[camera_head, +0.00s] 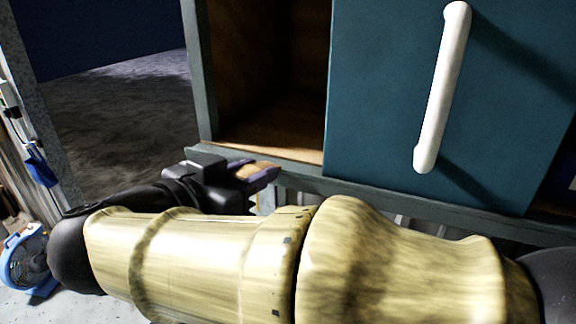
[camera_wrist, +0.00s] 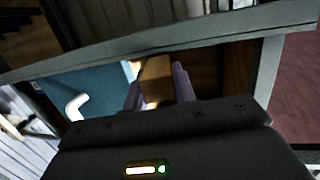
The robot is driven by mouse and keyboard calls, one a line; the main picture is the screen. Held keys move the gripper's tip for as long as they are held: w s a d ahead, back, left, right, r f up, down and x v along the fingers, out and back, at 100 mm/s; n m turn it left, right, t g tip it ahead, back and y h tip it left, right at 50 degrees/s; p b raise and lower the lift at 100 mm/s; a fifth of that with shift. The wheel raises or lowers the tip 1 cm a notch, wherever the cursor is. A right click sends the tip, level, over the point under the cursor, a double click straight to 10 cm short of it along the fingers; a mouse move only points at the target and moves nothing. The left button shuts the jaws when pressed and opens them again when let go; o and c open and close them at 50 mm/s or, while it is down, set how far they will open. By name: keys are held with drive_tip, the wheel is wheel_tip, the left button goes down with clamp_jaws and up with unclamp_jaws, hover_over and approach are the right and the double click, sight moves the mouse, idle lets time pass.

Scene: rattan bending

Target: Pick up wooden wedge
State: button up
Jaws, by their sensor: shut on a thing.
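The wooden wedge (camera_wrist: 155,80) is a light brown block between the two purple fingers of my gripper (camera_wrist: 160,88) in the wrist view. My gripper is shut on it. In the head view my gripper (camera_head: 258,175) is at the lower edge of the cabinet opening, and the tan top of the wedge (camera_head: 254,169) shows between the purple fingers. The lower part of the wedge is hidden by the fingers. I cannot tell whether the wedge touches the cabinet.
A cabinet has an open wood-lined compartment (camera_head: 275,130) and a teal door (camera_head: 385,100) with a white handle (camera_head: 443,90). The cabinet's grey frame (camera_head: 203,75) is close to my gripper. A blue fan (camera_head: 27,258) stands on the floor at lower left.

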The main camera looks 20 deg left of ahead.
drive_tip(key=shift+v, duration=1.1)
drive_tip(key=shift+f, duration=0.15)
